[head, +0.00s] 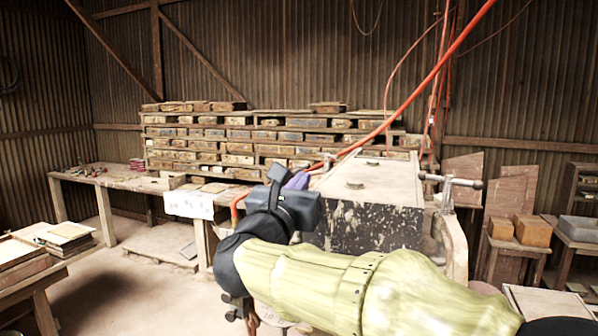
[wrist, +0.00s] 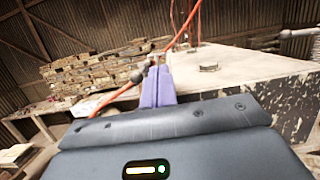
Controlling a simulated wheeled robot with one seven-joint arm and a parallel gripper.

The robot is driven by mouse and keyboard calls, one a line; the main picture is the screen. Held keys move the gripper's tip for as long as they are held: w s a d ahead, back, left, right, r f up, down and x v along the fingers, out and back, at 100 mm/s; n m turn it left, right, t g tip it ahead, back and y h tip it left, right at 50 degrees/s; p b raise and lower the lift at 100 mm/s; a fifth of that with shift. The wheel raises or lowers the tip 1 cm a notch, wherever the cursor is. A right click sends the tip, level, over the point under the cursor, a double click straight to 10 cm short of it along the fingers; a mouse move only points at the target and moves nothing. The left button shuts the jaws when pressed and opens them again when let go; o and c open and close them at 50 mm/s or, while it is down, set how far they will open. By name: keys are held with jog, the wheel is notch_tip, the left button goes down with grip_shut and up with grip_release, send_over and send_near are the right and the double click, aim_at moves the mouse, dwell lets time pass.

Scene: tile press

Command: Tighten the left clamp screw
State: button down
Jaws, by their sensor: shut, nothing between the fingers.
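My gripper (head: 299,179) has purple fingers, which are shut and empty; they also show in the wrist view (wrist: 158,73). The left clamp screw (wrist: 140,73) appears in the wrist view as a grey metal bar with a rounded end, just beyond and left of the fingertips. I cannot tell whether the fingers touch it. In the head view it is mostly hidden behind my gripper. The press box (head: 375,190) has a pale top and dark, worn sides. A second clamp screw with a metal T-handle (head: 450,181) stands at its right end.
An orange hose (head: 430,75) slants down behind the gripper. A workbench (head: 120,181) runs along the back left, below shelves of stacked wooden moulds (head: 250,140). A table with tiles (head: 65,238) stands at the left. The floor between is open. Bricks (head: 532,231) sit at the right.

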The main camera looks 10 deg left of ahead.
jog(key=r+b+v, duration=0.1)
jog(key=b+v, duration=0.3)
jog(key=v, duration=0.3)
jog(key=shift+s+r+b, duration=0.35)
jog(key=shift+s+b, duration=0.05)
jog(key=shift+s, duration=0.05)
